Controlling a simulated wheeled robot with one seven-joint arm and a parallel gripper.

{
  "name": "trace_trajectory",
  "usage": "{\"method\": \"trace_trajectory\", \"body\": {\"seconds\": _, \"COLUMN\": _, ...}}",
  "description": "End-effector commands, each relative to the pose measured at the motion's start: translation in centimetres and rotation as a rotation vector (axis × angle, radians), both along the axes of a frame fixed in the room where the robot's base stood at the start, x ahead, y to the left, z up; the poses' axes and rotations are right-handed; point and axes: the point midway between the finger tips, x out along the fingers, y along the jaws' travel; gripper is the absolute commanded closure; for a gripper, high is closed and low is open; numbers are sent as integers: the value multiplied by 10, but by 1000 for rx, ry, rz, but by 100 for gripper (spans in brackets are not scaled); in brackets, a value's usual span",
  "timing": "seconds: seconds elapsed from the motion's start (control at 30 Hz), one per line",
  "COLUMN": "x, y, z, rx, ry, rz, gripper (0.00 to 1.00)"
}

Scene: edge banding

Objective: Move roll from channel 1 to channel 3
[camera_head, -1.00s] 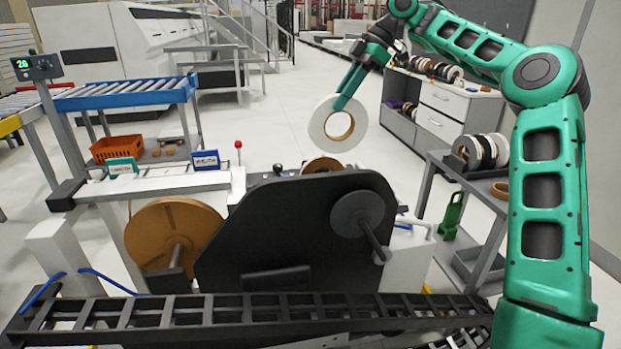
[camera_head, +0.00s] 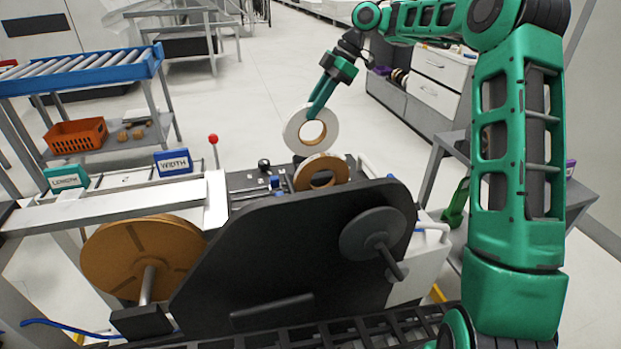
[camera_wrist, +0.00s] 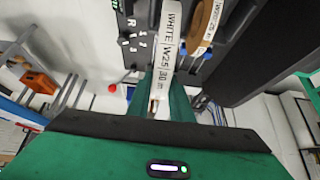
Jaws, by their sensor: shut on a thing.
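My gripper (camera_head: 318,101) is shut on a white roll (camera_head: 291,135) with a brown core and holds it upright above the edge-banding machine. In the wrist view the white roll (camera_wrist: 168,45) shows its label "WHITE W25 30 m" between my fingers. A second roll (camera_head: 308,181), with a brown core, stands upright on the machine behind the black plate, just below and beside the held roll. It also shows in the wrist view (camera_wrist: 200,35), to the right of the held roll. The channels are not clearly marked in the frames, so I cannot tell their numbers.
The black plate (camera_head: 290,255) with a grey spindle (camera_head: 375,235) stands in front. A large brown disc (camera_head: 125,262) is at left. Signs WIDTH (camera_head: 174,162) and LENGTH (camera_head: 66,178), a red knob (camera_head: 213,139) and an orange crate (camera_head: 75,136) are further left. Drawers (camera_head: 437,80) stand at back right.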

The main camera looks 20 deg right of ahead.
Motion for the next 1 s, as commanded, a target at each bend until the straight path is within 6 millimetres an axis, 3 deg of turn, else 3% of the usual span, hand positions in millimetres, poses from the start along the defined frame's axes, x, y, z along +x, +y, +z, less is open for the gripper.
{"method": "trace_trajectory", "body": {"seconds": 0.17, "x": -1, "y": -4, "z": -15, "rx": 0, "ry": 0, "rz": -8, "gripper": 100}}
{"method": "trace_trajectory", "body": {"seconds": 0.5, "x": -1, "y": -10, "z": -67, "rx": 0, "ry": 2, "rz": -16, "gripper": 100}}
{"method": "trace_trajectory", "body": {"seconds": 1.0, "x": -1, "y": -11, "z": -109, "rx": 0, "ry": -1, "rz": -16, "gripper": 100}}
